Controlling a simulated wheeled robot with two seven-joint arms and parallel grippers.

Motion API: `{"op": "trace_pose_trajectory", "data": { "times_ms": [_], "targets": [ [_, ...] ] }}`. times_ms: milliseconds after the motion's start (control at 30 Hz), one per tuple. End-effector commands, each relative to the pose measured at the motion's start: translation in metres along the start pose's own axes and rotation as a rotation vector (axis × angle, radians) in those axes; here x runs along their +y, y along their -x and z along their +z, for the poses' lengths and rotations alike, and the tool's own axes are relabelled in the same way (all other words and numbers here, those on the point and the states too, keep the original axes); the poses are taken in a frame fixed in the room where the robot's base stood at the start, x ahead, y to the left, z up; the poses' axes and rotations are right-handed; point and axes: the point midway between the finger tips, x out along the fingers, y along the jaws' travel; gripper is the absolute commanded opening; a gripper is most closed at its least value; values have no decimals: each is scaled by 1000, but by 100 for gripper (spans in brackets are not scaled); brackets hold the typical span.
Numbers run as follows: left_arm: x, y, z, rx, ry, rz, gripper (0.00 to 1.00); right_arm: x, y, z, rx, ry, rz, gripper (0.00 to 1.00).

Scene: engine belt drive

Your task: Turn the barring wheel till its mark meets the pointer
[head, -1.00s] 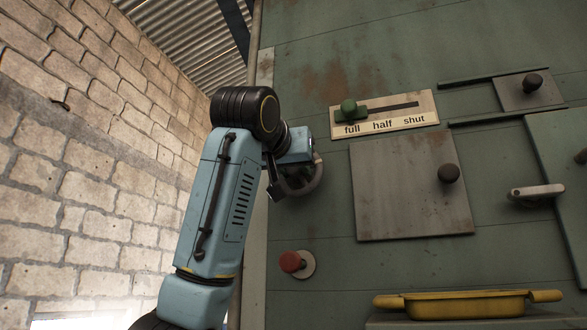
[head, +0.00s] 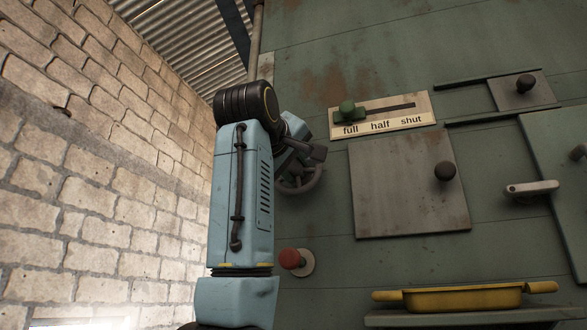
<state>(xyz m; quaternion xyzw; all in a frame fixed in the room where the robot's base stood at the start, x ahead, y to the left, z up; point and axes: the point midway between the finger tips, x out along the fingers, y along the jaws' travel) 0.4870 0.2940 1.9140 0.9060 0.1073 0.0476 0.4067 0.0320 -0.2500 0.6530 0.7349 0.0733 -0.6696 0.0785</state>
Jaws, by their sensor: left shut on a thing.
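The barring wheel (head: 303,190) is a small dark wheel on the green panel, right of my left arm. Its lower part shows, and my arm and gripper cover its upper and left parts. My left gripper (head: 312,156) is at the top right of the wheel, shut on it, apparently at the rim. The finger contact is too small to see clearly. I cannot make out the wheel's mark or the pointer. My right gripper is out of view.
A red knob (head: 290,258) sticks out below the wheel. A green slider knob (head: 347,108) stands at "full" on its labelled plate. A grey plate with a black knob (head: 445,172) is to the right. A yellow tray (head: 465,300) sits on a ledge below.

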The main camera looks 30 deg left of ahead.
Motion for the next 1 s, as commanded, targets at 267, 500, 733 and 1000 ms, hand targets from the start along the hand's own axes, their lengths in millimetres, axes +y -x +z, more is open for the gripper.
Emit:
{"op": "trace_pose_trajectory", "data": {
  "times_ms": [267,500,733,1000],
  "targets": [
    [1,1,-1,3,235,3,5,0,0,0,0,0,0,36],
    [1,1,-1,3,376,3,5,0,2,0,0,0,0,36],
    [1,1,-2,4,447,4,5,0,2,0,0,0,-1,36],
    [0,1,-2,6,469,3,5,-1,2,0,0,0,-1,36]
  ]
}}
